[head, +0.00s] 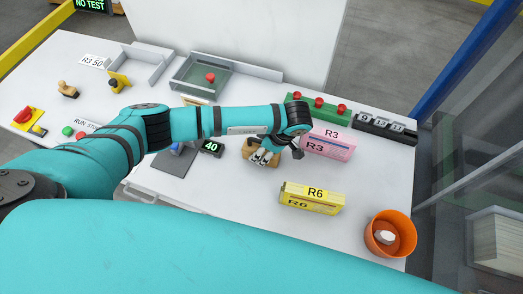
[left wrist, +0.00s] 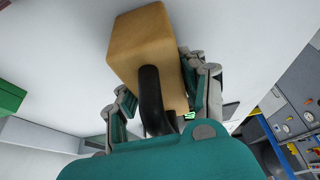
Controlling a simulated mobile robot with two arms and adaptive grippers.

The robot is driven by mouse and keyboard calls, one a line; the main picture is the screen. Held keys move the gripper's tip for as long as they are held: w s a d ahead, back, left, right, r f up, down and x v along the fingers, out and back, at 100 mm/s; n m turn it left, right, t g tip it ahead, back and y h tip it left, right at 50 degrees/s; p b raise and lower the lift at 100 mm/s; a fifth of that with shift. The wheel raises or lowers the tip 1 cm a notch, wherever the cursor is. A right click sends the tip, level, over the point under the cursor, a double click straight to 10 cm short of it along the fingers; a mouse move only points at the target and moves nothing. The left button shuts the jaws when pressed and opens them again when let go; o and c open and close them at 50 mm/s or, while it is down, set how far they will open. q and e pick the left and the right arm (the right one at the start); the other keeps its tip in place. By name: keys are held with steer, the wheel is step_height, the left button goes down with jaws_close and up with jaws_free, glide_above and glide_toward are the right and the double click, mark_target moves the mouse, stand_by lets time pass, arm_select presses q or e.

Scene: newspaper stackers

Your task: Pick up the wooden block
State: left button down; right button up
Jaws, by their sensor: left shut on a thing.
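The wooden block (head: 249,147) is tan and sits at the middle of the white table, partly hidden by my left gripper (head: 263,158). In the left wrist view the block (left wrist: 146,42) stands between the two fingers of the left gripper (left wrist: 162,92), which is shut on it. A dark curved piece crosses the block's near face there. I cannot tell whether the block touches the table. My right gripper is not in view.
A pink R3 box (head: 327,147) is close to the right of the block, and a yellow R6 box (head: 312,199) is nearer. An orange bin (head: 377,243) stands at the right edge. A green panel with red buttons (head: 320,110) lies behind. A 40 display (head: 211,147) is to the left.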

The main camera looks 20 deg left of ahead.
mark_target(255, 139)
arm_select(q)
step_height(255, 139, up, 9)
steer(key=b, duration=0.3)
steer(key=shift+r, duration=0.55)
